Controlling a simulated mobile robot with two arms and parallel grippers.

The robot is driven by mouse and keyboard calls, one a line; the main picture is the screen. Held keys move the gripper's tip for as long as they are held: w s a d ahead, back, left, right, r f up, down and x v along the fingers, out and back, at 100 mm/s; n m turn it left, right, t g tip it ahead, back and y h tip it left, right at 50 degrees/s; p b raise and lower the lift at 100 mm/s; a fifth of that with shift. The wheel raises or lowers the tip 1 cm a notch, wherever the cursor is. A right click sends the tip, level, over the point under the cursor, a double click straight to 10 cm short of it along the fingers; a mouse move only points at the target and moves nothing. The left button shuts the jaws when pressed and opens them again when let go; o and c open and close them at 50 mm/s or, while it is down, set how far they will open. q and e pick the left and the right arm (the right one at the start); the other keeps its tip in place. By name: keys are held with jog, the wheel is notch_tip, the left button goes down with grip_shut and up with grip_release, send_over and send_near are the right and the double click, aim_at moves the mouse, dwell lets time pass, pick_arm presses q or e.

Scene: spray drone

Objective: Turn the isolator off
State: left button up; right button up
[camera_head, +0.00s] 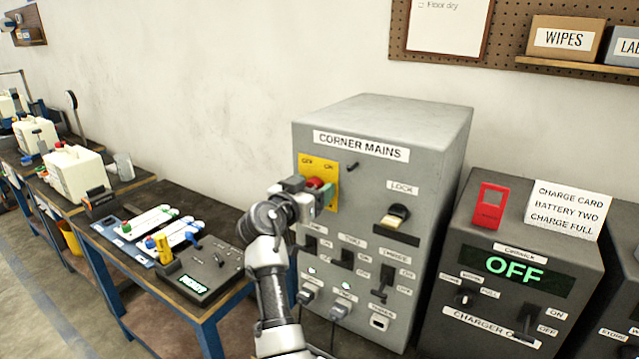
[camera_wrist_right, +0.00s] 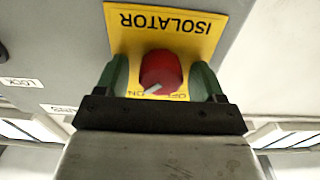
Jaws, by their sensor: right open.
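The isolator is a red rotary knob (camera_head: 314,183) on a yellow plate (camera_head: 318,168), on the front of the grey CORNER MAINS cabinet (camera_head: 365,125). In the wrist view the knob (camera_wrist_right: 161,70) sits under the upside-down word ISOLATOR on the plate (camera_wrist_right: 205,40). Its white pointer points toward the ON label. My right gripper (camera_head: 322,190) is at the knob. In the wrist view its green fingers (camera_wrist_right: 160,78) are open, one on each side of the knob. I cannot tell whether they touch it. My left gripper is not in view.
Below the plate are several black switches (camera_head: 348,258) and plugs (camera_head: 342,308); a LOCK switch (camera_head: 396,216) is at right. A dark charger (camera_head: 515,255) reading OFF stands right of the cabinet. A workbench (camera_head: 215,305) with devices runs along the left.

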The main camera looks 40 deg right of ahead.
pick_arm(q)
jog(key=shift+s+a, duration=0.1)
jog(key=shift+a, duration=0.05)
pick_arm(e)
jog(key=shift+a, duration=0.15)
jog(key=shift+a+r, duration=0.1)
jog(key=shift+c, duration=0.3)
jog(key=c, duration=0.9)
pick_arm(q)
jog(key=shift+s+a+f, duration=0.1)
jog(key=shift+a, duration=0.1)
